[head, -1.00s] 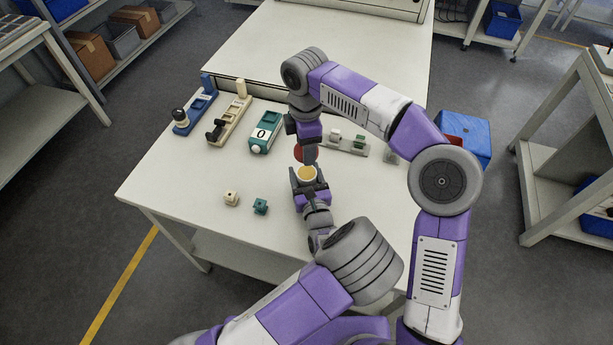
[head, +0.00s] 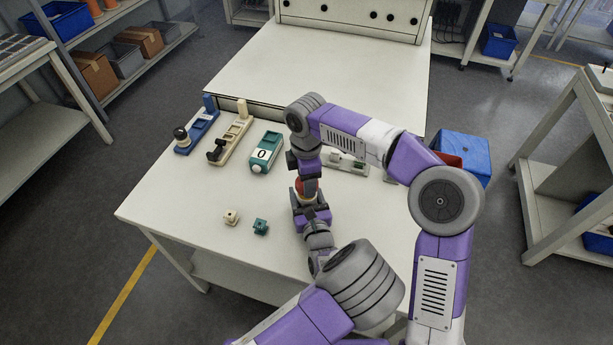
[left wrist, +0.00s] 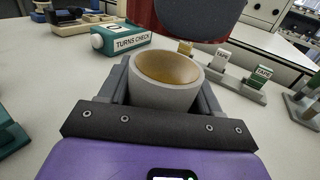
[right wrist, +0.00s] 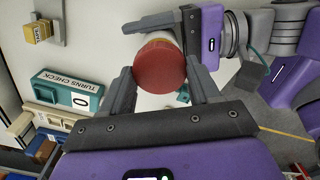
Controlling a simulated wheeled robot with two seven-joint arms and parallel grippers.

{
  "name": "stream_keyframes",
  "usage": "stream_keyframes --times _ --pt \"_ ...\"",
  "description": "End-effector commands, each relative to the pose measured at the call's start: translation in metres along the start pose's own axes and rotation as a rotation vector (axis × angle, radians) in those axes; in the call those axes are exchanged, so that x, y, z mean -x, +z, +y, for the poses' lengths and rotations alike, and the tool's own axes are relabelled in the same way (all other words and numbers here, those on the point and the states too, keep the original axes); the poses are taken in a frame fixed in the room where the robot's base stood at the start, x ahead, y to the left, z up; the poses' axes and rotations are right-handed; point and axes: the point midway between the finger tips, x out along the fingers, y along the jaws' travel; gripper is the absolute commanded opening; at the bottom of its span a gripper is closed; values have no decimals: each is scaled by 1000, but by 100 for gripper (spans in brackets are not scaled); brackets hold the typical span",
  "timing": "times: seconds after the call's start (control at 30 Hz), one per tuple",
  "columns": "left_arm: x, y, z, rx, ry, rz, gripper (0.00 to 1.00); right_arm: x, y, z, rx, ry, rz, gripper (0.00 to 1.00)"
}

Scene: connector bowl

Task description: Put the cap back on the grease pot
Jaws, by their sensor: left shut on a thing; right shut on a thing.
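The grease pot (left wrist: 140,96) is a pale grey cup with tan grease showing in its open mouth in the left wrist view. My left gripper (head: 311,211) is shut around it and holds it upright. The red cap (right wrist: 160,66) is a round disc, clamped between the fingers of my right gripper (right wrist: 160,78). The cap shows in the head view (head: 306,187) just over the left gripper, covering the pot's mouth from there. In the left wrist view it shows as a dark red edge (left wrist: 141,14) above and beyond the pot, apart from it, partly hidden by a grey finger.
A teal turns-check box (head: 264,153), a cream fixture (head: 230,138) and a blue fixture (head: 197,131) stand along the table's back left. A tape stand (head: 345,163) is behind my right arm.

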Motion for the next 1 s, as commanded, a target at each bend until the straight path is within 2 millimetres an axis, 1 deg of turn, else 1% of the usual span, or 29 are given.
stream_keyframes --times 0.1,0.23,0.73,1.0 --pt "0 0 0 0 0 -1 8 -8 0 0 0 -2 -1 34" --pt "0 0 0 0 0 -1 8 -14 0 0 -1 -1 0 34" --pt "0 0 0 0 0 -1 8 -14 0 0 0 0 0 34" --pt "0 0 0 0 0 -1 8 -18 0 0 0 -1 -1 34"
